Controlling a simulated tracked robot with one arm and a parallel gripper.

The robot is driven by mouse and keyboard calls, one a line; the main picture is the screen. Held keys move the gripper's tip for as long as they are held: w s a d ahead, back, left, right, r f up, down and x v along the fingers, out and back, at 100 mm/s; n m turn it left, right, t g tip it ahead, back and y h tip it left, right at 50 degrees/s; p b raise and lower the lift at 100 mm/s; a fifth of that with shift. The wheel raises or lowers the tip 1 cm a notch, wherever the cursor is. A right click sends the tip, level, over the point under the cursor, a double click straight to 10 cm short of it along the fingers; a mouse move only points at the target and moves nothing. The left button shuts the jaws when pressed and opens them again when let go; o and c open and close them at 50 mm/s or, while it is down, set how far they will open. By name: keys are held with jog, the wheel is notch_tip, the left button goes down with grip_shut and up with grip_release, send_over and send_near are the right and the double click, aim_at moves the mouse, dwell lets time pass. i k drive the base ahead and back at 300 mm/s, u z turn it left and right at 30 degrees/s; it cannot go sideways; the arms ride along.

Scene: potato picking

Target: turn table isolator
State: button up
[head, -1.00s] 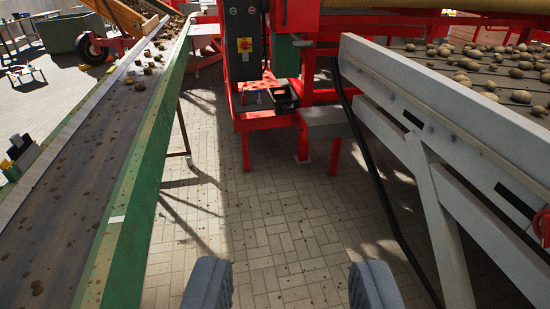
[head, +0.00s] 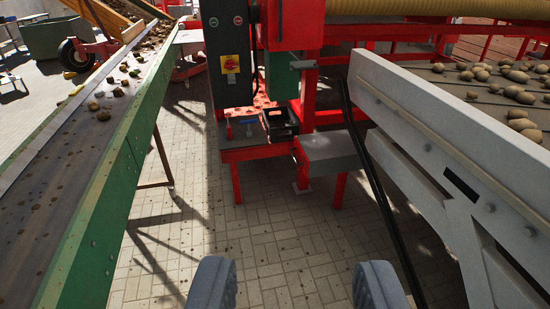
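The isolator (head: 231,64) is a red rotary switch on a yellow plate, on the front of a dark control box (head: 228,105). Round buttons sit above it. The box is fixed to a red machine frame (head: 296,40) ahead of me. My gripper (head: 293,285) shows at the bottom of the view as two grey ribbed fingers set wide apart. It is open, with only paving between the fingers. It is well short of the isolator, which is up and to the left of it. The switch's exact angle is too small to tell.
A green-sided conveyor (head: 112,177) with loose potatoes runs along the left. A grey-sided conveyor (head: 430,125) with potatoes runs along the right, with a black cable (head: 375,185) beside it. A black tray (head: 280,122) sits on a low red stand. Paved floor (head: 250,250) between is clear.

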aim_at(230, 64)
jog(key=z, duration=0.05)
jog(key=i, duration=1.75)
jog(key=u, duration=1.7)
jog(key=i, duration=1.5)
jog(key=z, duration=1.75)
